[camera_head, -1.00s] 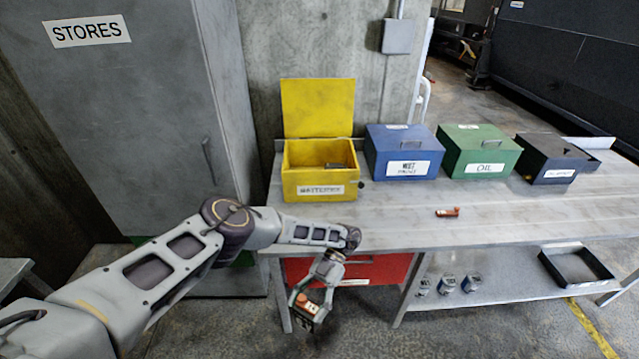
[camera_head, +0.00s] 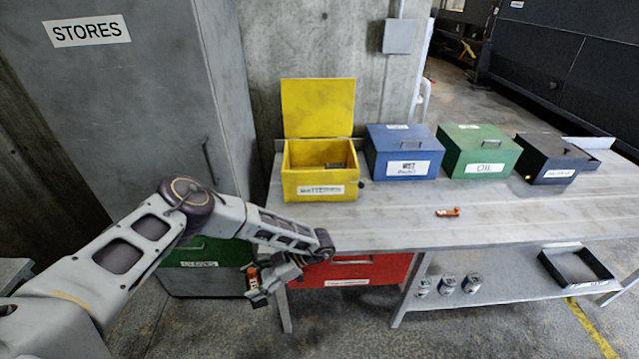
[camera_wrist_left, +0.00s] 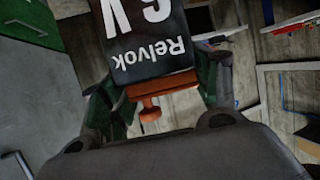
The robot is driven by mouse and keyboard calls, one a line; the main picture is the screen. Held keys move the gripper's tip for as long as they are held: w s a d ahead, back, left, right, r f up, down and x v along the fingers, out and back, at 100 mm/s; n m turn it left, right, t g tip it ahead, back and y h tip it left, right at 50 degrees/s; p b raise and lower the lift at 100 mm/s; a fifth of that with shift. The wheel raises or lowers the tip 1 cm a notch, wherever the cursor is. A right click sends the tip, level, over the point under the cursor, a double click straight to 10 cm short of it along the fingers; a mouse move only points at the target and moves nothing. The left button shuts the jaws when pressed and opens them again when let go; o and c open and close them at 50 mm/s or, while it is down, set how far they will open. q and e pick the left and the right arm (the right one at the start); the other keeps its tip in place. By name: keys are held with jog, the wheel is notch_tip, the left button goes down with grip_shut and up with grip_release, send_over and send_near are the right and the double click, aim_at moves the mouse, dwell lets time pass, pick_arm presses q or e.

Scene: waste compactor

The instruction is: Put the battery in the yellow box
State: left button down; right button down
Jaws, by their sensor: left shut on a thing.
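The yellow box (camera_head: 320,177) stands open on the bench, its lid upright at the back and a batteries label on its front. Something dark lies inside it. My left gripper (camera_head: 262,285) is below the bench top, in front of and left of the box. It is shut on a battery (camera_head: 252,277). In the left wrist view the battery (camera_wrist_left: 146,38) is a dark block with white lettering and an orange end with a knob, held between the fingers (camera_wrist_left: 160,95). My right gripper is not in view.
Closed blue (camera_head: 401,155), green (camera_head: 478,155) and black (camera_head: 552,165) boxes stand to the right on the bench (camera_head: 400,215). A small orange-brown item (camera_head: 447,212) lies on it. Red (camera_head: 350,270) and green (camera_head: 207,252) bins stand below. Cans (camera_head: 447,284) and a black tray (camera_head: 577,265) sit on the lower shelf.

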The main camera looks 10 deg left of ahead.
pick_arm(q)
jog(key=w+a+r+m+t+y, duration=0.1)
jog(key=w+a+r, duration=0.1)
jog(key=a+r, duration=0.85)
jog(key=w+a+r+m+t, duration=0.25)
jog(key=a+r, duration=0.55)
jog(key=a, duration=0.5)
jog(key=w+d+m+t, duration=0.2)
jog(key=w+d, duration=0.2)
jog(key=d, duration=0.6)
jog(key=w+d+r+m+t+y, duration=0.1)
jog(key=w+d+m+t, duration=0.1)
jog(key=d, duration=0.9)
jog(key=shift+w+r+t, duration=0.15)
jog(key=shift+w+t, duration=0.6)
jog(key=shift+w, duration=0.35)
